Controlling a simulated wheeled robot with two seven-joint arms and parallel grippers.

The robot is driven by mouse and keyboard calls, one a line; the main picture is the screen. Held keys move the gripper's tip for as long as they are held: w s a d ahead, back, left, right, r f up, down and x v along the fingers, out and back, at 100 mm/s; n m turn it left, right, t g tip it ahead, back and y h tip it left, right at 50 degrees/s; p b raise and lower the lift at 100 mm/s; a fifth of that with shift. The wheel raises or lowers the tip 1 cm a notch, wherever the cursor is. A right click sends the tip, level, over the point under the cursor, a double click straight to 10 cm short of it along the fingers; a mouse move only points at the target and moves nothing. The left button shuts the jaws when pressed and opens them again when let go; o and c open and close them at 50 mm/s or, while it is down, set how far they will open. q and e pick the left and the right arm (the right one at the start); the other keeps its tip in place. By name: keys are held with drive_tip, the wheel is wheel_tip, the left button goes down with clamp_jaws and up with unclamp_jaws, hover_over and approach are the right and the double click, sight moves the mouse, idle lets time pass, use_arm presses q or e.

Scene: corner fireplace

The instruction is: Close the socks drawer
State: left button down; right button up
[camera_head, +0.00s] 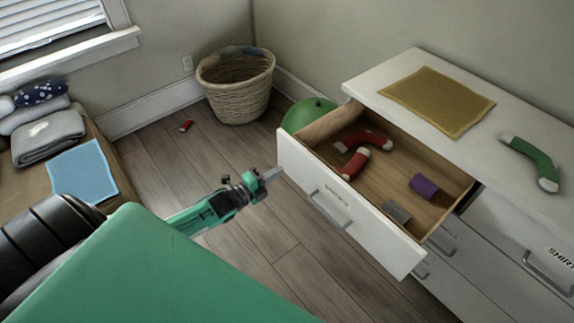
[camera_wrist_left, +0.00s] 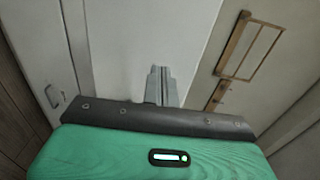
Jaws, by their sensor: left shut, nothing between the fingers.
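The open socks drawer (camera_head: 375,240) sticks out of the white dresser, with its white front and metal handle (camera_head: 329,207) facing me; its label is small and hard to read. Inside lie two red-and-white socks (camera_head: 355,163), a purple rolled item (camera_head: 423,187) and a grey item (camera_head: 396,211). My left gripper (camera_head: 274,174) is shut and empty, at the left end of the drawer front, left of the handle. I cannot tell if it touches. In the left wrist view its fingers (camera_wrist_left: 162,84) point at a pale surface. My right gripper is not in view.
The dresser top holds a tan cloth (camera_head: 437,100) and a green sock (camera_head: 532,162). A green ball (camera_head: 307,114) sits behind the drawer's left side. A wicker basket (camera_head: 237,98) stands in the corner; a small red item (camera_head: 186,126) lies on the floor.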

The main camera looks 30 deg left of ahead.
sight(295, 161)
use_arm(q)
drive_tip(key=x, duration=0.3)
drive_tip(key=shift+w+d, duration=0.1)
drive_tip(key=shift+w, duration=0.2)
drive_tip(key=shift+w+d, duration=0.15)
drive_tip(key=shift+w, duration=0.35)
drive_tip(key=shift+w+d, duration=0.1)
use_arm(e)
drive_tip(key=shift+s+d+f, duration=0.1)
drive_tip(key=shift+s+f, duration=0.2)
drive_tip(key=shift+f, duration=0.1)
